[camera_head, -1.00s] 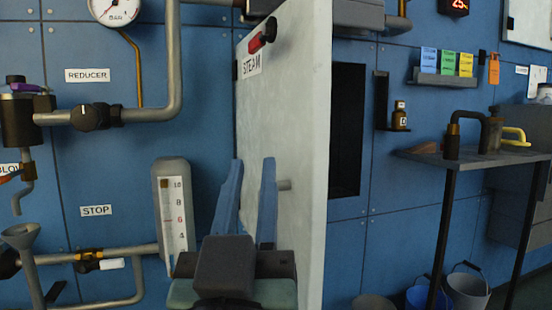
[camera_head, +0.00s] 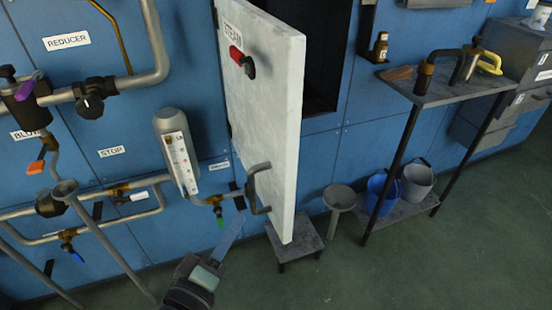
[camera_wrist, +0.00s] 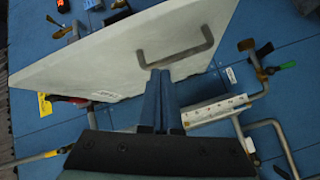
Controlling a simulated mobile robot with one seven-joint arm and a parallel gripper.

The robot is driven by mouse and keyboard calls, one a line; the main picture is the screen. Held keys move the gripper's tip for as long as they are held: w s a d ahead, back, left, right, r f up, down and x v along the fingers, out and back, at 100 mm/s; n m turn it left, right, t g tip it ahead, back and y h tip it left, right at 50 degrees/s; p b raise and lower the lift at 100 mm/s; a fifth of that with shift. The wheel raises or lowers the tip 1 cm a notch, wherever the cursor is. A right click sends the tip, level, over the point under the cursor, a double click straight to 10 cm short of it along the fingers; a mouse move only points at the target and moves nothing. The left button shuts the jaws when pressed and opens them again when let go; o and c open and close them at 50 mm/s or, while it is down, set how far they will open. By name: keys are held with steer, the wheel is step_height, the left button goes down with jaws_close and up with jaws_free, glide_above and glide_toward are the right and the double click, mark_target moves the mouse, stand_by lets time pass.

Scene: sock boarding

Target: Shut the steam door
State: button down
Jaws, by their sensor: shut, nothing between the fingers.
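The steam door (camera_head: 268,130) is a pale grey slab labelled STEAM, standing open and swung out from the blue wall. Its dark opening (camera_head: 322,55) shows behind it at the right. A red-ended latch (camera_head: 240,60) sits near its top, and a bar handle (camera_head: 257,190) is low on its face. In the wrist view the door (camera_wrist: 130,60) fills the upper left, with the handle (camera_wrist: 178,55) just beyond the fingertips. My gripper (camera_head: 233,225) has its blue fingers together and empty, below and left of the handle; it also shows in the wrist view (camera_wrist: 160,75). Contact with the handle cannot be told.
Pipes, valves and a gauge tube (camera_head: 178,155) line the wall left of the door. A small stool (camera_head: 296,238) stands under the door. A funnel (camera_head: 340,198), a blue bucket (camera_head: 381,190) and a metal table (camera_head: 440,92) stand to the right. The floor in front is clear.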

steer(key=s+r+n+p, duration=0.3)
steer(key=s+n+p, duration=0.15)
steer(key=p, duration=0.45)
glide_toward(281, 185)
steer(key=w, duration=0.5)
steer(key=shift+w+d+f+t+h+p, duration=0.1)
steer(key=shift+d+f+t+h+p, duration=0.05)
steer(key=shift+d, duration=0.4)
steer(key=shift+w+d+f+t+h+p, duration=0.1)
steer(key=shift+d+t+h+p, duration=0.05)
steer(key=shift+d, duration=0.4)
steer(key=shift+d, duration=0.1)
